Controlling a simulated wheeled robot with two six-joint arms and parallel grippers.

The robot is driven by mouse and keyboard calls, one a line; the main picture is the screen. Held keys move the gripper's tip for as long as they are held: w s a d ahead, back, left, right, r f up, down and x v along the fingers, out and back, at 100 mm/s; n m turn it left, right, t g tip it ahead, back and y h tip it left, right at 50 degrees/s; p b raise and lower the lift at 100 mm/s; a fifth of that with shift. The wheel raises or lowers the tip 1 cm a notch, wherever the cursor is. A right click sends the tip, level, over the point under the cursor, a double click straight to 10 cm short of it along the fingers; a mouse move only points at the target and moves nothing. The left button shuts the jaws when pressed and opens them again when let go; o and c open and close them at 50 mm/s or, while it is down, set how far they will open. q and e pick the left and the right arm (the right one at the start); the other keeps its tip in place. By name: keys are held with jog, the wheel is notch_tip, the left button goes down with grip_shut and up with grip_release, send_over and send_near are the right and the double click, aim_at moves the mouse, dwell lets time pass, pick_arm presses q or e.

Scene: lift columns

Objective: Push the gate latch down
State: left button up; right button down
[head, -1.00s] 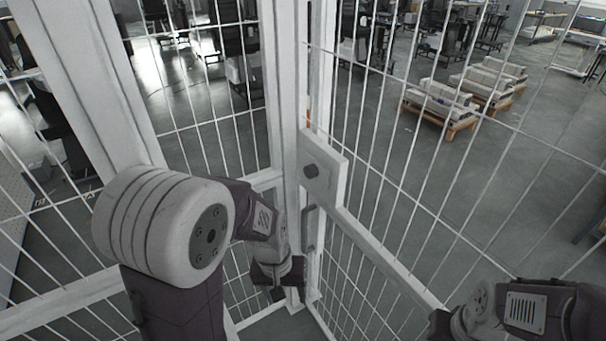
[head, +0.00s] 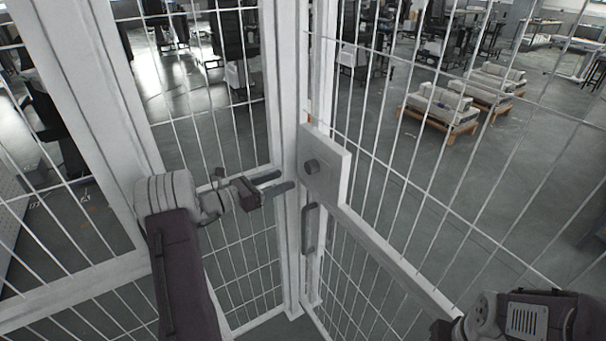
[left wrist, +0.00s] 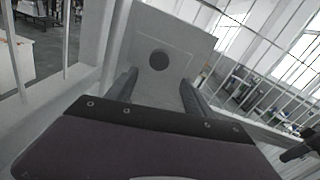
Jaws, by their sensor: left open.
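A light grey latch plate (head: 336,172) with a dark round knob (head: 311,166) is fixed at the gate's corner post in the head view. Below it hangs a dark upright pull handle (head: 310,229). My left gripper (head: 287,181) is open and empty, its two fingers pointing right toward the plate at about knob height. In the left wrist view the plate (left wrist: 185,58) and knob (left wrist: 159,60) show ahead, with the knob between the open fingers (left wrist: 160,84). Whether the fingers touch anything is unclear. My right arm shows at lower right; its gripper is out of sight.
White wire mesh panels (head: 420,200) stand on both sides of the corner post (head: 289,130). A sloping grey rail (head: 395,262) runs from the plate toward lower right. Pallets with pale loads (head: 440,105) lie beyond the mesh.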

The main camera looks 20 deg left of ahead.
aim_at(307, 168)
pick_arm(q)
jog(key=shift+t, duration=0.3)
jog(key=p+x, duration=0.2)
jog(key=x, duration=0.7)
jog(key=shift+a+r, duration=0.1)
jog(key=shift+r, duration=0.05)
jog(key=shift+c, duration=0.3)
grip_shut()
